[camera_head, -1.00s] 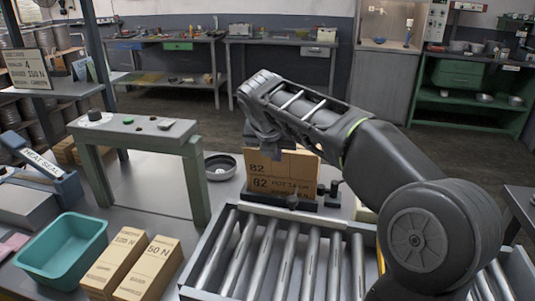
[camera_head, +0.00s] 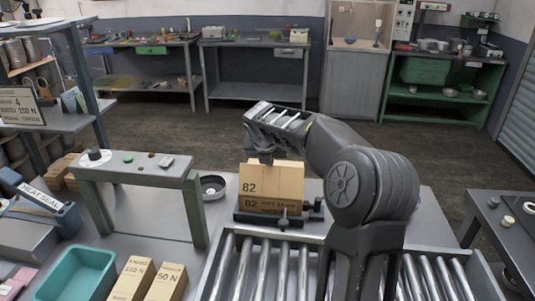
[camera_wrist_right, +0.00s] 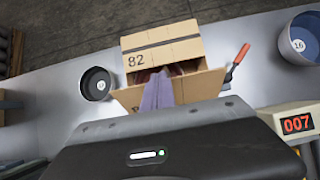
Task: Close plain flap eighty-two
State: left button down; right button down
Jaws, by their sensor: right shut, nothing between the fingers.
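In the right wrist view, a panel marked 82 (camera_wrist_right: 180,47) lies beyond the dark opening. A tilted brown flap (camera_wrist_right: 200,88) is on the near side, partly hidden behind the fingers. I cannot tell whether the fingers touch the box. In the head view the right hand is above the box's top edge. My left gripper is out of view.
A dark round dish (camera_head: 213,187) sits left of the box beside a green-legged stand (camera_head: 135,169). The roller conveyor (camera_head: 262,268) fills the front. A red-handled tool (camera_wrist_right: 238,60), a blue-grey bin (camera_wrist_right: 296,40) and a 007 display (camera_wrist_right: 296,124) lie to the right.

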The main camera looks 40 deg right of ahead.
jog(key=shift+w+d+f+g+y+p, duration=0.45)
jog(key=shift+w+d+f+y, duration=0.15)
jog(key=shift+d+f, duration=0.25)
jog(key=shift+w+d+f+g+y+p, duration=0.3)
jog(key=shift+w+d+f+g+y, duration=0.2)
jog(key=shift+w+d+f, duration=0.4)
jog(key=shift+w+d+f+g+y+p, duration=0.4)
jog(key=shift+w+d+f+g+y, duration=0.15)
jog(key=shift+d, duration=0.45)
jog(key=shift+s+r, duration=0.1)
jog(key=shift+r, duration=0.7)
